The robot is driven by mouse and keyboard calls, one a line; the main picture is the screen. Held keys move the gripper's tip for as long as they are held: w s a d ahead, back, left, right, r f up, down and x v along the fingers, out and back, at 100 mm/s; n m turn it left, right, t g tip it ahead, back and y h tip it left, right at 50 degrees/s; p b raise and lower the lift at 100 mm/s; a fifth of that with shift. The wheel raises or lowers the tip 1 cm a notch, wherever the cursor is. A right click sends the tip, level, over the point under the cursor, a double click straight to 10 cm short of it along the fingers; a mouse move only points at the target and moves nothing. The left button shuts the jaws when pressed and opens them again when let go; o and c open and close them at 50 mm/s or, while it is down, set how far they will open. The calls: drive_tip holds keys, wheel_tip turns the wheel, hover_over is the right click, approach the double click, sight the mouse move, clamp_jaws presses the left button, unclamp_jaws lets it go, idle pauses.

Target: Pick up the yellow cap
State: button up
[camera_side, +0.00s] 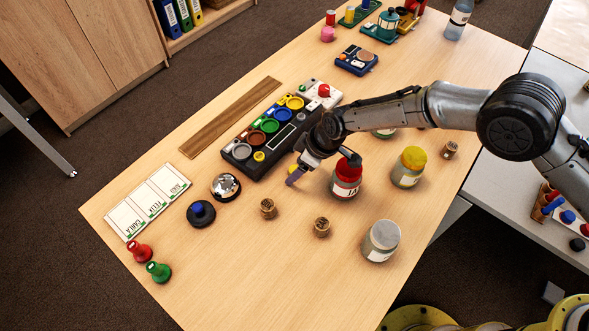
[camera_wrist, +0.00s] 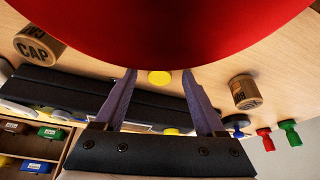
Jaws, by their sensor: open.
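A small yellow cap (camera_wrist: 160,77) shows in the wrist view on the table, between and just beyond my gripper's (camera_wrist: 159,72) two purple fingertips. The fingers stand apart, with bare space on both sides of the cap. In the side view my gripper (camera_side: 297,174) is low over the table, between the dark sorting tray and the red jar. A bit of yellow (camera_side: 292,169) shows beside its finger there; most of it is hidden. Another yellow disc (camera_side: 259,156) lies at the near edge of the tray, and also shows in the wrist view (camera_wrist: 172,131).
The red jar (camera_side: 346,179) stands close on the gripper's right and fills the top of the wrist view. The dark tray (camera_side: 270,131) is on the left. Small wooden pieces (camera_side: 268,208) stand in front. A yellow-lidded jar (camera_side: 408,169) and a grey-lidded jar (camera_side: 381,242) stand right.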

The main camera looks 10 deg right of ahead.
clamp_jaws()
idle(0.3)
drive_tip(key=shift+r, duration=0.1)
idle(0.4)
